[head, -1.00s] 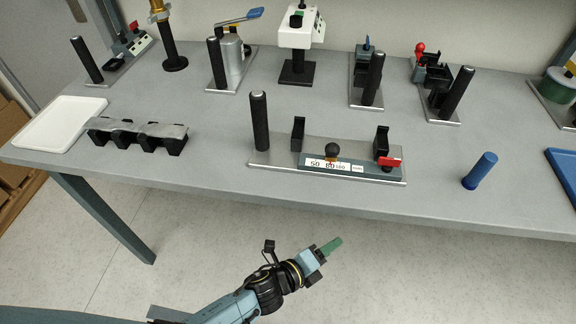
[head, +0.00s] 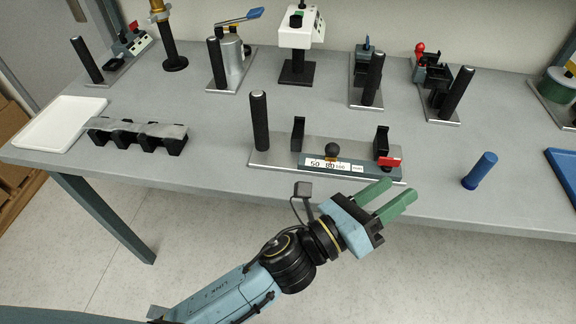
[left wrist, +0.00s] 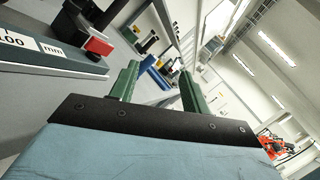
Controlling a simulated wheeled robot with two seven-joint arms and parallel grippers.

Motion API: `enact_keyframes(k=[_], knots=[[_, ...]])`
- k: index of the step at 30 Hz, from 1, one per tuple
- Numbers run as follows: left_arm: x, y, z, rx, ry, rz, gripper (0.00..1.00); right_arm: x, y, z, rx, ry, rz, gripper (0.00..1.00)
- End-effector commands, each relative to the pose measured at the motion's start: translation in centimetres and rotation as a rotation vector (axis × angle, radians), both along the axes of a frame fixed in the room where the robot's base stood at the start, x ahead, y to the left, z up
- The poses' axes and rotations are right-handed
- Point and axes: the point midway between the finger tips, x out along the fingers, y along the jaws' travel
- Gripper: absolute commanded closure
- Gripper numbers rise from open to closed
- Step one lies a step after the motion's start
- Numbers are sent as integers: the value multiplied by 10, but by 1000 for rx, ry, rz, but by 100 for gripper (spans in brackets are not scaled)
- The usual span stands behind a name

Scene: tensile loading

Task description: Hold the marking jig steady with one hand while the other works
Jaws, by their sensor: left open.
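The marking jig (head: 275,157) lies near the front edge of the table. It is a metal plate with an upright black handle at its left end, two black cradles, a black knob, a number scale and a red piece at the right. My left gripper (head: 393,196) is open and empty, in front of the jig's right end and the table's front edge. Its green fingers are apart. In the left wrist view the fingers (left wrist: 160,85) are spread, and the jig's scale and red piece (left wrist: 95,42) show at upper left. My right gripper is in neither view.
A black slotted rack (head: 140,133) and a white tray (head: 62,122) are at the left. Several fixtures with black handles stand along the back. The tabletop between them and the jig is clear.

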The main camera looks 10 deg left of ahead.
Motion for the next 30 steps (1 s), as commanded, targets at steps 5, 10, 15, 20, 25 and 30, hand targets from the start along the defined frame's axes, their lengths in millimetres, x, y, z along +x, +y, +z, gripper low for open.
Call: enact_keyframes(k=[5,10,15,20,25,30], knots=[[27,26,6,151,1,227,53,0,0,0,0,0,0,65],[44,58,8,314,32,422,53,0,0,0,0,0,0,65],[51,94,6,491,92,586,53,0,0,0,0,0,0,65],[48,128,3,657,168,701,53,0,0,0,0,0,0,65],[39,153,-1,789,242,767,53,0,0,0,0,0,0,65],[34,166,-4,856,283,792,53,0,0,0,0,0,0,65]])
